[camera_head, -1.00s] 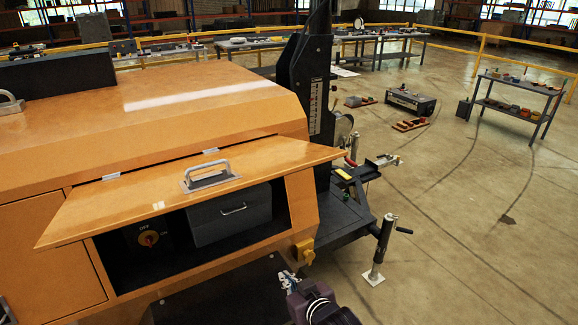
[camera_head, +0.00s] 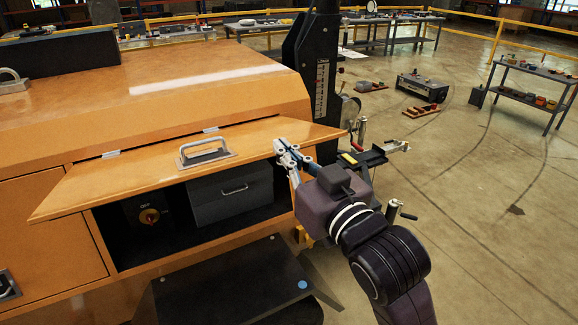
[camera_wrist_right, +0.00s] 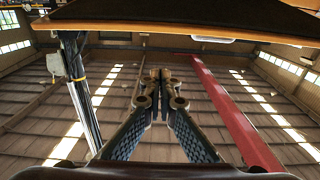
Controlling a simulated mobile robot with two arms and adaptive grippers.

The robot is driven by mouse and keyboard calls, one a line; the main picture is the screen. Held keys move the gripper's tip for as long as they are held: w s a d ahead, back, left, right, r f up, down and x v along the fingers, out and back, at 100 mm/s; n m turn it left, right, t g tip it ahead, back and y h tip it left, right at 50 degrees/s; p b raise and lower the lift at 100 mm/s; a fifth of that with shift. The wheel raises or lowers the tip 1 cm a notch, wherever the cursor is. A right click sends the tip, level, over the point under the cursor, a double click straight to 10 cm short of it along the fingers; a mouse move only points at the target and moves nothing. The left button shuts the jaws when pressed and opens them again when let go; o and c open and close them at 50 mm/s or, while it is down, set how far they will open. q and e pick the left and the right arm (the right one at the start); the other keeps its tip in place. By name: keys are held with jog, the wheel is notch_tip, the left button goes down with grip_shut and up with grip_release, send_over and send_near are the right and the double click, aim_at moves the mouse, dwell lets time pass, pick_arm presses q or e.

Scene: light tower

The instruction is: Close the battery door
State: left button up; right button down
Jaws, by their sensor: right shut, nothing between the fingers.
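The orange battery door (camera_head: 130,178) is raised, hinged along its top edge, with a silver handle (camera_head: 205,152) on its outer face. My right gripper (camera_head: 282,148) is shut and empty at the right end of the door. I cannot tell whether it touches the door. In the right wrist view my shut fingers (camera_wrist_right: 164,78) point up, and the door's edge (camera_wrist_right: 110,24) crosses the top. My left gripper is not in view.
The orange machine body (camera_head: 110,85) surrounds the compartment. A dark mast (camera_head: 312,85) stands at its right end, with a trailer hitch and jack (camera_head: 392,210) beyond my arm. Work tables (camera_head: 525,90) stand farther back.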

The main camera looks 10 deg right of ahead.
jog(key=p, duration=0.4)
send_over(270, 152)
jog(key=s, duration=0.1)
jog(key=f, duration=0.1)
jog(key=s+f, duration=0.1)
jog(key=f, duration=0.1)
jog(key=shift+f, duration=0.2)
jog(key=shift+w+f, duration=0.1)
jog(key=shift+w, duration=0.05)
